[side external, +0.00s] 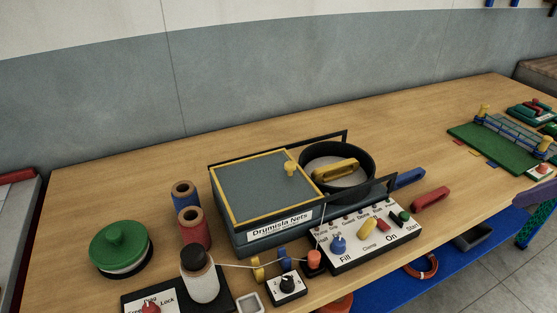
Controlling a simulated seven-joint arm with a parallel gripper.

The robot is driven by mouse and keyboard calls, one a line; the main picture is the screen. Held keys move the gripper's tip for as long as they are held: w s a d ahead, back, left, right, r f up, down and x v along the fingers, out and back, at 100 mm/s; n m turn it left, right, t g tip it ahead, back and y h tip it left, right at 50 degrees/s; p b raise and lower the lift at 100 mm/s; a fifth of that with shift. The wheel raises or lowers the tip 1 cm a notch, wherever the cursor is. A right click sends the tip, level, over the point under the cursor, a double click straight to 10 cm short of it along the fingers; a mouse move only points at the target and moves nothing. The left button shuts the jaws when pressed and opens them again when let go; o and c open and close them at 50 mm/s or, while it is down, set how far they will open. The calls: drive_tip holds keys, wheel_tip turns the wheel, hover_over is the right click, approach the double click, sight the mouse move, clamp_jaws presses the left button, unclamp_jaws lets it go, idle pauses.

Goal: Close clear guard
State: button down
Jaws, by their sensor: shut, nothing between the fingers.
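A flat, grey, see-through-looking panel with a yellow edge (252,187) lies on top of the dark box labelled "Drumisla Nets" (262,243). It looks like the clear guard. A yellow knob (290,169) stands near its right edge. Two dark rails (318,143) run from the box to the right, on either side of a round black pan (371,171). The pan is uncovered, and a yellow bar handle (335,169) lies across it. My gripper is not in this view.
A control panel (375,257) with coloured knobs sits in front of the pan. A thin line runs from a white spool (200,286) to an orange post (314,260). Blue and red spools and a green-lidded pot (118,243) stand left. The table's back is clear.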

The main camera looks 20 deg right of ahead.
drive_tip(key=w+a+r+n+y, duration=0.1)
drive_tip(key=w+a+r+n, duration=0.25)
drive_tip(key=w+r, duration=0.75)
drive_tip(key=w+a+r+n+g+y, duration=0.1)
drive_tip(key=w+a+r+n, duration=0.15)
drive_tip(key=w, duration=0.35)
drive_tip(key=w+a+r+n, duration=0.1)
drive_tip(key=w+a+r, duration=0.15)
drive_tip(key=w, duration=0.35)
drive_tip(key=n+g+y, duration=0.1)
drive_tip(key=n+g, duration=0.2)
hover_over(275, 173)
wheel_tip(275, 173, down, 18)
drive_tip(key=x, duration=0.9)
drive_tip(key=shift+s+d+f, duration=0.25)
drive_tip(key=shift+d+f, duration=0.05)
drive_tip(key=shift+f, duration=0.15)
drive_tip(key=shift+s+d, duration=0.45)
drive_tip(key=shift+d, duration=0.45)
drive_tip(key=shift+s+d+f, duration=0.15)
drive_tip(key=shift+s+d, duration=0.3)
drive_tip(key=shift+d, duration=0.4)
drive_tip(key=shift+d, duration=0.1)
